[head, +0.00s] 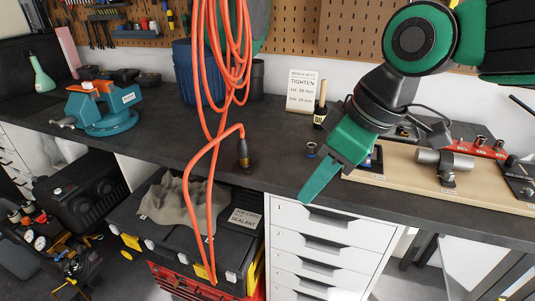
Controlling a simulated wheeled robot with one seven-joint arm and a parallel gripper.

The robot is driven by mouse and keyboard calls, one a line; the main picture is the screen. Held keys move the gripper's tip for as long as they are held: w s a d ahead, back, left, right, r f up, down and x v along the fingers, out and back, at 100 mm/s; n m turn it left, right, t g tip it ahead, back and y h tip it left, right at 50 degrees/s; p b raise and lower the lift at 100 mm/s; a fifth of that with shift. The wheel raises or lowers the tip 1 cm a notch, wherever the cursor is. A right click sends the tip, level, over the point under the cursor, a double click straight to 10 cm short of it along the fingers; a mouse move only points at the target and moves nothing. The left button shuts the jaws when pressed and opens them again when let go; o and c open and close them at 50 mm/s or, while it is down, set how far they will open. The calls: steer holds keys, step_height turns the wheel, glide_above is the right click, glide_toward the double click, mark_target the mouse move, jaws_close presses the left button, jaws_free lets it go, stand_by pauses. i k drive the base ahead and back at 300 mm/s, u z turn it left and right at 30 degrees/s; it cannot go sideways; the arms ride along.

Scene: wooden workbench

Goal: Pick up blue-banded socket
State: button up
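A small socket with a blue band (311,149) stands on the dark bench top near the middle, just left of my gripper. My green gripper (306,195) reaches down and left, its tip in front of the bench's front edge in the picture. The socket looks clear of the gripper, with a gap between them. I see the fingers from the side as one green shape, so their opening does not show. Nothing can be seen held at the tip.
An orange cable (222,60) hangs in front of the bench at centre. A wooden board with metal parts (420,178) lies to the right, with a red rail (475,149). A torque card (301,91) stands behind the socket. A blue vise (106,108) is at left.

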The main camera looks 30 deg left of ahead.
mark_target(311, 148)
steer(key=u, duration=0.15)
steer(key=i, duration=1)
